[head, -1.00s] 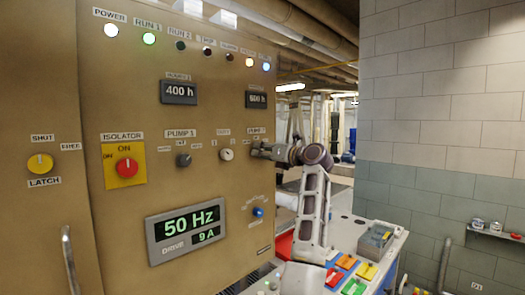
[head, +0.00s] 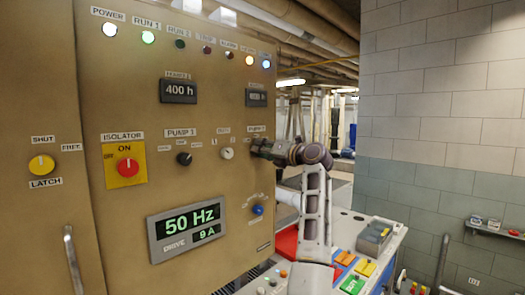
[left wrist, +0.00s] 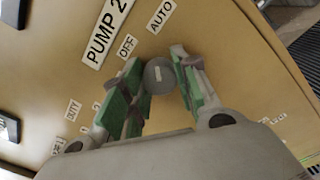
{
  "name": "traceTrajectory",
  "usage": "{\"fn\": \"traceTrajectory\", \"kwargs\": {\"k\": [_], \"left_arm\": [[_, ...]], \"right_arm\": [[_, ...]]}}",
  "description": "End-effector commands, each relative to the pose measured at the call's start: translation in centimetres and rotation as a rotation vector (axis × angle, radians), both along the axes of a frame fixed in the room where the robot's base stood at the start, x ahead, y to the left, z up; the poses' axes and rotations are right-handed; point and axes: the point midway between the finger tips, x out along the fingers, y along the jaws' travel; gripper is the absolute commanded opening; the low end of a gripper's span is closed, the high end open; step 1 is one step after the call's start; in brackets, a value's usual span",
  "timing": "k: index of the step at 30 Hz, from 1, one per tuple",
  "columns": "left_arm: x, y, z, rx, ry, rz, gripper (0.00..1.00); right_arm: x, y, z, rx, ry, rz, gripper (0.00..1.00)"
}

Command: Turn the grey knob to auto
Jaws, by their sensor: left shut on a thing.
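The grey knob (left wrist: 159,75) is on the tan panel below the PUMP 2 label (left wrist: 103,32) in the left wrist view. Its white mark runs roughly toward the AUTO label (left wrist: 161,16), with the OFF label (left wrist: 127,46) to the left of that line. My left gripper (left wrist: 157,72) has its green-padded fingers on either side of the knob and is shut on it. In the head view my left gripper (head: 262,147) is at the panel's right edge and hides the knob. My right gripper is not in view.
The panel also carries the red isolator switch (head: 127,167), the black PUMP 1 knob (head: 184,159), a white knob (head: 227,153) and a blue knob (head: 257,210). A bench with coloured blocks (head: 354,285) stands below right. A tiled wall is at right.

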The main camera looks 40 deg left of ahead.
Motion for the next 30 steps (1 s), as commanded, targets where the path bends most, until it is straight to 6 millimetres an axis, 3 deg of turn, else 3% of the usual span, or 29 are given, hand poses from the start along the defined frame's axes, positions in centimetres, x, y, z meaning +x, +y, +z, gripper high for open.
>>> {"fn": "traceTrajectory", "kwargs": {"k": [1, 6, 20, 30], "left_arm": [[0.1, -0.1, 0.1, 0.003, 0.002, -0.002, 0.33], [0.0, 0.0, 0.1, 0.002, 0.001, -0.001, 0.53], [0.0, -0.4, 0.0, 0.002, 0.000, -0.001, 0.53], [-0.2, -3.7, -0.1, 0.000, 0.000, -0.002, 0.53]], "right_arm": [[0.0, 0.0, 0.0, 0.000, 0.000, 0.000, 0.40], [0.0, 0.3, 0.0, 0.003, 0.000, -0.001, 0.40], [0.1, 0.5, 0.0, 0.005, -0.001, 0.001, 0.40], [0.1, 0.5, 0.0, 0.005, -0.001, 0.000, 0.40]]}}
